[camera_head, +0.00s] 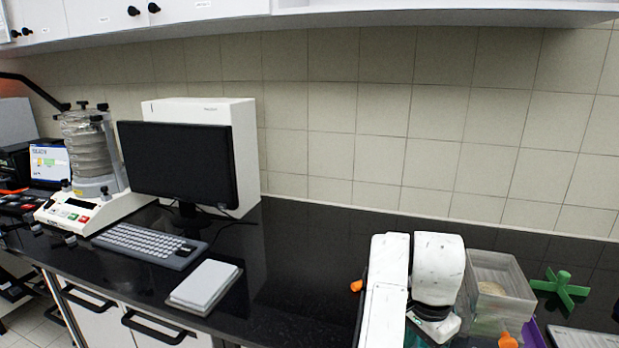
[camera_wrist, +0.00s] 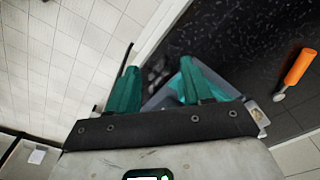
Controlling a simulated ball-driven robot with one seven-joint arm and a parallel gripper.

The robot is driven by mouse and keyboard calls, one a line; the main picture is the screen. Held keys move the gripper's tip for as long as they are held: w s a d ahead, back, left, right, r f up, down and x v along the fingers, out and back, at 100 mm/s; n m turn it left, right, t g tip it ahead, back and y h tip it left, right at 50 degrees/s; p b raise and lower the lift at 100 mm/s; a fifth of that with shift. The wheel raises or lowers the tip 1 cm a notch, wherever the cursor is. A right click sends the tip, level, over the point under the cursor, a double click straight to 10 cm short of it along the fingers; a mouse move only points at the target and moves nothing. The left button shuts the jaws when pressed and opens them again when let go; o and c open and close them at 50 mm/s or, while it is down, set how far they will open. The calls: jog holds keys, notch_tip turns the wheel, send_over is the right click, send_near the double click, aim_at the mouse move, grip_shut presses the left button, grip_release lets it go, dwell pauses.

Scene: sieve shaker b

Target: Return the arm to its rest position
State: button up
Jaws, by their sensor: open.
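My gripper (camera_wrist: 157,82) shows in the wrist view with its two green fingers spread apart. It is open. A grey-blue shape shows between and behind the fingers; I cannot tell what it is or whether it is touched. My white folded arm (camera_head: 412,280) stands at the lower right of the head view, in front of the black counter (camera_head: 290,270). The fingers cannot be made out in the head view.
An orange-handled tool (camera_wrist: 297,68) lies right of the fingers. A clear box (camera_head: 498,285) and green stand (camera_head: 562,288) are close to my arm. A notebook (camera_head: 205,287), keyboard (camera_head: 150,244), monitor (camera_head: 180,162) and sieve shaker (camera_head: 88,165) are left. The counter's middle is clear.

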jog(key=s+d+f+n+t+h, duration=0.15)
jog(key=s+d+f+n, duration=0.35)
jog(key=s+d+f, duration=1)
jog(key=s+a+f+n+y, duration=0.1)
jog(key=s+a+n, duration=0.2)
jog(key=s, duration=0.7)
jog(key=s+a+f+n+y, duration=0.1)
jog(key=s+a, duration=0.4)
jog(key=s, duration=0.5)
jog(key=f+n+g, duration=0.1)
jog(key=n, duration=0.1)
jog(key=shift+s+f+n, duration=0.15)
jog(key=shift+f+n, duration=0.15)
jog(key=shift+c, duration=0.7)
